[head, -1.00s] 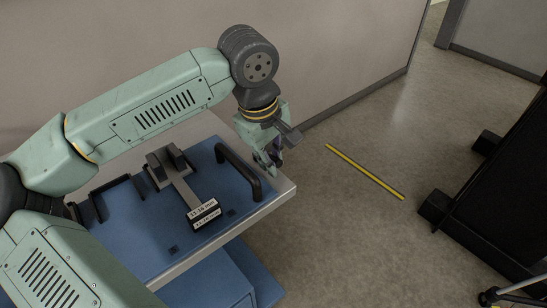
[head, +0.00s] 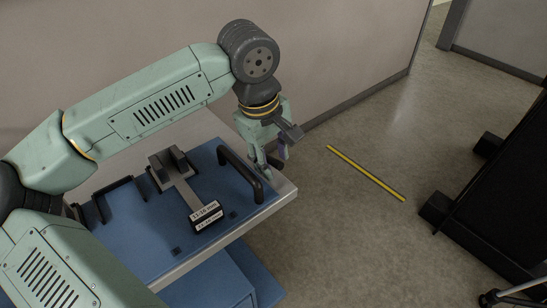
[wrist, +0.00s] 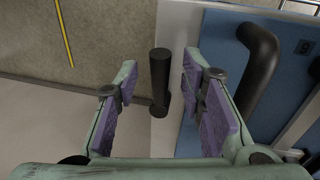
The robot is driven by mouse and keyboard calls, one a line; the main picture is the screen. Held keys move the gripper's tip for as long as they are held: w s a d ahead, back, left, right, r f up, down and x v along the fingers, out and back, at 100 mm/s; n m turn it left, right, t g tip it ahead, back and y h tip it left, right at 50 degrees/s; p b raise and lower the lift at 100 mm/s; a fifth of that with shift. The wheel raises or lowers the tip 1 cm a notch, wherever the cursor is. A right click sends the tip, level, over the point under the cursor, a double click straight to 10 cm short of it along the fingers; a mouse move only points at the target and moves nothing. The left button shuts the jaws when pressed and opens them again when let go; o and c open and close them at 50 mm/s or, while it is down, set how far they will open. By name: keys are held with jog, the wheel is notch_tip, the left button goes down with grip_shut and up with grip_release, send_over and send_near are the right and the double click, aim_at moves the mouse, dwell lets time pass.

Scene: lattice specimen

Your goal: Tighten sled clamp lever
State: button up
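The sled (head: 180,185) is a grey T-shaped piece with dark blocks at its far end and a white label at its near end, on a blue plate (head: 150,235). A dark, round-ended bar (wrist: 159,80), which looks like the clamp lever, stands by the plate's pale metal edge in the wrist view. My gripper (head: 272,163) is over the table's right far corner. In the wrist view my gripper (wrist: 164,88) is open, with purple pads either side of the bar and gaps on both sides. The bar is hard to make out in the head view.
A black arched handle (head: 240,175) rises from the blue plate close to my gripper; it also stands right of the right finger in the wrist view (wrist: 258,70). Another black handle (head: 105,198) is at left. A wall runs behind the table. Floor with a yellow strip (head: 365,172) lies right.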

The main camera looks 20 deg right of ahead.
aim_at(273, 159)
jog(key=shift+s+a+r+p, duration=0.15)
jog(key=shift+r+p, duration=0.35)
jog(key=shift+r, duration=0.65)
jog(key=shift+a+r+p, duration=0.25)
jog(key=shift+r+p, duration=0.2)
jog(key=shift+r, duration=0.65)
jog(key=shift+r, duration=0.1)
notch_tip(273, 159, up, 12)
jog(key=a, duration=0.2)
jog(key=shift+s+f, duration=0.2)
jog(key=shift+s, duration=0.25)
